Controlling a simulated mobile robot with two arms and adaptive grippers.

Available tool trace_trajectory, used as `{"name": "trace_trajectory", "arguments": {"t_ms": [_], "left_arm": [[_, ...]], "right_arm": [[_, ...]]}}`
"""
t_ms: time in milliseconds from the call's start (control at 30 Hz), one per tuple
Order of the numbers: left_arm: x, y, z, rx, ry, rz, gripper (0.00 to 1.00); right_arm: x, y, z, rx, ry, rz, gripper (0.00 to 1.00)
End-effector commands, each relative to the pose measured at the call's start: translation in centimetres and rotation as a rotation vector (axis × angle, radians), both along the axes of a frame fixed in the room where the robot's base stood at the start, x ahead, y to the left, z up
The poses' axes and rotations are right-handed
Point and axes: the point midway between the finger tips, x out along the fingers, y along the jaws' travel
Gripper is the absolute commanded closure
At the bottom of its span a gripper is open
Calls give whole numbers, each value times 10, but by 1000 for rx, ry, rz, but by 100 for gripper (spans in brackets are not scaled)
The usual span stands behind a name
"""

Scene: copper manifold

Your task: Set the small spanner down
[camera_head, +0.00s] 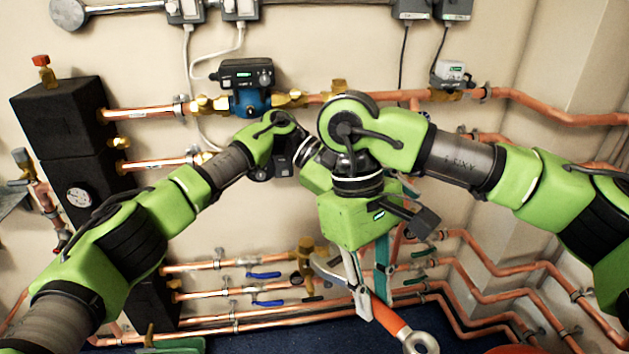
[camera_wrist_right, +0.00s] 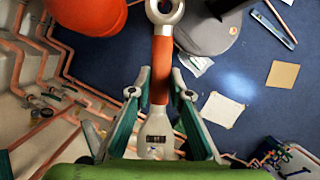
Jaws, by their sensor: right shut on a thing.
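The spanner has an orange handle (camera_head: 388,316) and silver ends. One is a closed ring; in the head view the other looks like an open jaw. My right gripper (camera_head: 372,290) is shut on it and holds it in front of the lower copper pipes, ring end toward lower right. In the right wrist view the spanner (camera_wrist_right: 161,70) lies between the fingers of my right gripper (camera_wrist_right: 158,98), its ring pointing up the picture, over the blue floor. My left gripper (camera_head: 272,168) is a dark shape at the end of the left arm, partly hidden; its fingers cannot be made out.
Copper pipes (camera_head: 240,315) with blue-handled valves run low along the wall. On the floor in the wrist view are a grey round thing (camera_wrist_right: 215,30), a white sheet (camera_wrist_right: 222,110), a tan square (camera_wrist_right: 283,74) and a long tool (camera_wrist_right: 272,30). An orange rounded thing (camera_wrist_right: 85,12) stands upper left.

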Motion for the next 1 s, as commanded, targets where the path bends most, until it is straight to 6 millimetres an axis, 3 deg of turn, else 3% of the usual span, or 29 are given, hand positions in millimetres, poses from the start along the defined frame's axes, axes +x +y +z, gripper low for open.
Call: {"name": "trace_trajectory", "arguments": {"t_ms": [300,500,733,1000], "left_arm": [[-23,85,45,564,-101,-81,40],[-27,125,67,774,-120,-44,40],[-31,134,64,832,-121,-31,40],[-45,122,20,830,-120,-34,40]], "right_arm": [[0,0,0,1,-1,0,100],[0,0,0,1,-1,0,100],[0,0,0,1,-1,0,100],[0,0,1,1,-1,0,100]]}}
